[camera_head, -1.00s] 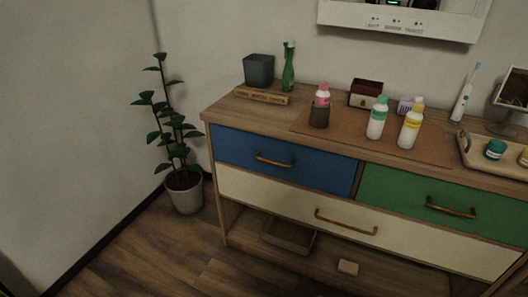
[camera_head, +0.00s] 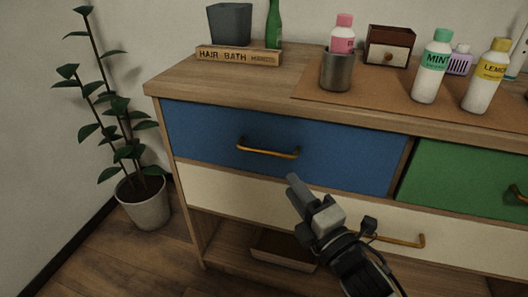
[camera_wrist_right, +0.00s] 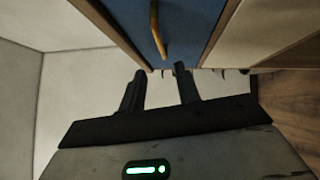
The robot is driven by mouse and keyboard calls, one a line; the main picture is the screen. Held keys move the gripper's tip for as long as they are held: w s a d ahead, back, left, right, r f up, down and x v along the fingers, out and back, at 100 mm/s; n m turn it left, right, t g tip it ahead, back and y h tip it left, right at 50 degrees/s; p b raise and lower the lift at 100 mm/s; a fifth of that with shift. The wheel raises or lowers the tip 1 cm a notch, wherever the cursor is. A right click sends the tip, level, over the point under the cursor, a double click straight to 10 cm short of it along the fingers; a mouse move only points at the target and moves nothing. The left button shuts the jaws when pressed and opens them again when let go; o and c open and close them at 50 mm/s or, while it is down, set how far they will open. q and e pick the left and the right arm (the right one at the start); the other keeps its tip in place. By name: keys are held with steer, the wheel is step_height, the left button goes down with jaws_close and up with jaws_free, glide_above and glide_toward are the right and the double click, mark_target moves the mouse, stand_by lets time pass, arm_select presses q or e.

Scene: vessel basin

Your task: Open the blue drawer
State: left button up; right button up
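The blue drawer (camera_head: 330,150) is shut, at the upper left of the cabinet front. Its curved brass handle (camera_head: 268,152) is on its middle. My right gripper (camera_head: 296,185) is in front of the cabinet, just below and to the right of that handle, apart from it. In the right wrist view, my right gripper (camera_wrist_right: 160,70) has its two dark fingers spread with nothing between them. The handle (camera_wrist_right: 157,32) shows beyond the fingertips, in front of the blue drawer (camera_wrist_right: 190,25). My left gripper is not in view.
A cream drawer (camera_head: 230,195) with a brass handle (camera_head: 400,240) lies below, and a green drawer (camera_head: 460,185) is at right. Bottles, including a mint one (camera_head: 432,70), and a box (camera_head: 388,45) stand on top. A potted plant (camera_head: 145,205) stands on the floor at left.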

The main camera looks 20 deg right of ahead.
mark_target(267, 154)
steer(key=b+x, duration=0.1)
steer(key=x, duration=1.1)
steer(key=shift+w+f, duration=0.1)
steer(key=shift+w, duration=0.15)
jaws_close()
